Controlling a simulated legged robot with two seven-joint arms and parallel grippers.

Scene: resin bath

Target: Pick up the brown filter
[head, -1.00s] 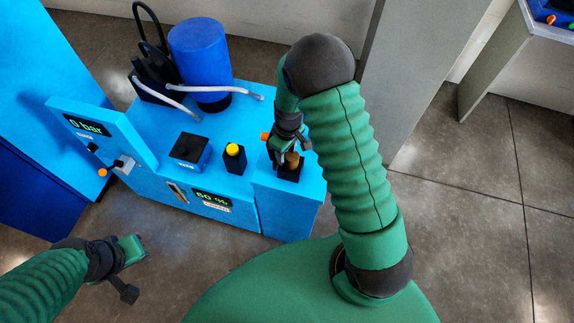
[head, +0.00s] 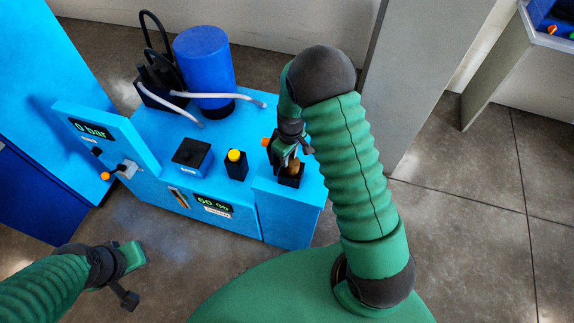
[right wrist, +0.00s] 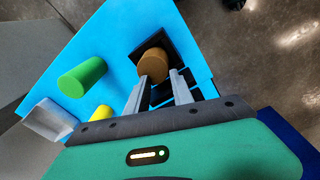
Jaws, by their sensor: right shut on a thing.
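The brown filter (head: 294,168) is a short cylinder standing in a black square holder (head: 291,181) on the front right block of the blue machine. It also shows in the right wrist view (right wrist: 152,65), with the black holder around its far end. My right gripper (head: 290,158) is shut on the filter from above, and its two grey fingers reach it in the wrist view (right wrist: 160,78). The fingers partly hide the filter in the head view. My left gripper (head: 132,276) hangs empty over the floor at lower left; its jaw gap is unclear.
The blue machine (head: 140,128) carries a yellow-topped black post (head: 236,165), a black-topped box (head: 191,155), a blue drum (head: 205,60) and grey hoses. An orange knob (head: 265,142) is close to my right gripper. The floor (head: 450,230) at right is clear.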

